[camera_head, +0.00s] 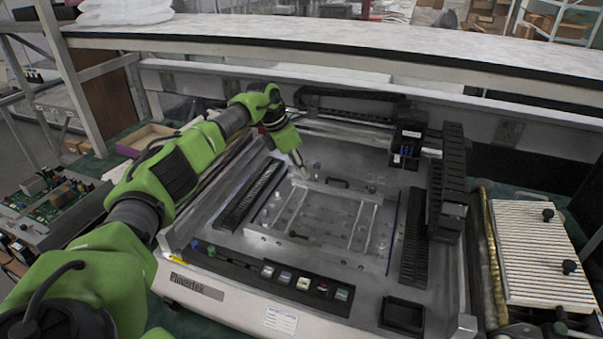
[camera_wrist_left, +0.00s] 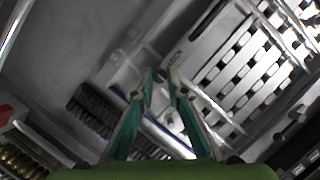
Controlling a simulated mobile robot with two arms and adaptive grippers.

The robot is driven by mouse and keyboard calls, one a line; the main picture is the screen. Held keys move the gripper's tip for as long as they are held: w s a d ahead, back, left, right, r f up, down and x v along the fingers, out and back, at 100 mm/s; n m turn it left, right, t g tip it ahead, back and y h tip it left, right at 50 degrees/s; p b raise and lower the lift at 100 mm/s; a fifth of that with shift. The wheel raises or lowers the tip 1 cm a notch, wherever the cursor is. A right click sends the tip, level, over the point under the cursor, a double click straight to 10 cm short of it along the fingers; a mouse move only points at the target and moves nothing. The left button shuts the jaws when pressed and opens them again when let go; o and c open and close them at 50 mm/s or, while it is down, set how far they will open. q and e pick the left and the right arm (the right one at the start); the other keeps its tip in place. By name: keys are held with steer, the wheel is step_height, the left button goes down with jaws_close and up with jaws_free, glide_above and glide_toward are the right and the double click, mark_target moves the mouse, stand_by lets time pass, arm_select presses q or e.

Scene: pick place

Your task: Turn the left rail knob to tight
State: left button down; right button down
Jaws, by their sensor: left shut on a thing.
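My left gripper (camera_head: 301,172) reaches down to the back left corner of the fixture frame in the machine. In the left wrist view its two green fingers (camera_wrist_left: 160,80) are close together, shut on a small dark knob (camera_wrist_left: 160,74), the left rail knob. In the head view the fingertips cover this knob. The knob's turn angle cannot be made out. A pale bar (camera_wrist_left: 197,35) with dark lettering, seemingly "LOCK", lies just beside the fingertips. My right gripper is not in view.
A dark slotted strip (camera_head: 248,196) runs along the fixture's left side. A black gantry (camera_head: 345,105) spans the back, and a black cable chain (camera_head: 452,165) stands at the right. A row of buttons (camera_head: 303,284) and an empty black bin (camera_head: 403,314) are at the front.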

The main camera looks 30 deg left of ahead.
arm_select(q)
steer(key=shift+w+a+m+h+b, duration=0.15)
steer(key=shift+m+h+b, duration=0.3)
steer(key=shift+m, duration=0.65)
steer(key=shift+m+g+b, duration=0.4)
steer(key=shift+m+b, duration=0.5)
steer(key=shift+b, duration=0.1)
steer(key=shift+r, duration=0.1)
steer(key=c, duration=2)
jaws_free()
steer(key=shift+v, duration=3.7)
steer(key=shift+a, duration=0.15)
